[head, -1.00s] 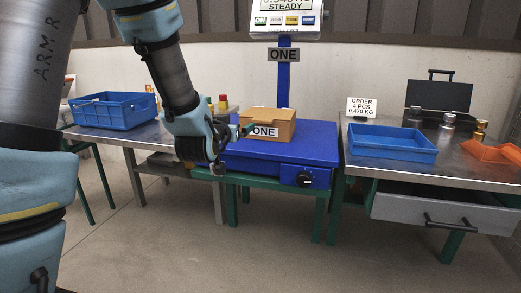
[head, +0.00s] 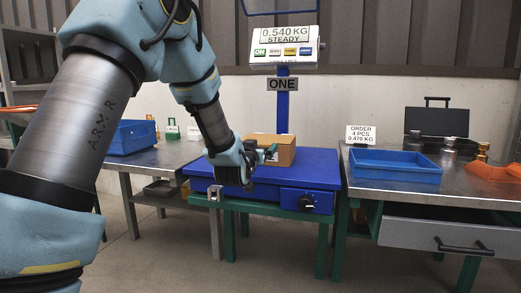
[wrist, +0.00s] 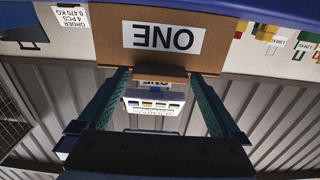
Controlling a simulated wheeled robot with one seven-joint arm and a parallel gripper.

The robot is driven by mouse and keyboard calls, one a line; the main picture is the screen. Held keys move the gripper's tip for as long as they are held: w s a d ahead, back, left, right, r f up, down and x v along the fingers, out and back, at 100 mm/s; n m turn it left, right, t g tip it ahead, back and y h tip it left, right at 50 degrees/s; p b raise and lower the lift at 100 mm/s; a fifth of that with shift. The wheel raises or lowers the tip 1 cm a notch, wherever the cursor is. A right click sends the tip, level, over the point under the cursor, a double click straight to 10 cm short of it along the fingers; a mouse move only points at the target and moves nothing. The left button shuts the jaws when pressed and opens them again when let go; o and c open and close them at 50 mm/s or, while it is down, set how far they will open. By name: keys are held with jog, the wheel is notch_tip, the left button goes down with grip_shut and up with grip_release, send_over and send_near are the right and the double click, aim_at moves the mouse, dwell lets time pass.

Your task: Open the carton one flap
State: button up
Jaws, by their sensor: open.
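The brown carton (head: 285,152) sits on the blue scale platform (head: 305,172). In the wrist view, which is upside down, the carton (wrist: 112,40) shows its front face with a white ONE label. A narrow brown strip (wrist: 145,72) shows at the carton's top edge between my fingers; I cannot tell whether it is a flap. My gripper (head: 268,155) is at the carton's front left in the head view and covers part of it. In the wrist view my gripper (wrist: 160,76) is open, its green fingers spread, with nothing visibly clamped. Contact with the carton cannot be told.
The scale display (head: 285,42) stands above on a blue post and reads 0.540 KG. To the right, a table holds a blue tray (head: 396,177), metal parts and an orange tray (head: 492,172). A blue crate (head: 132,137) stands on the left table.

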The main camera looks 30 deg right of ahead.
jog(key=shift+w+d, duration=0.35)
grip_shut()
dwell(0.8)
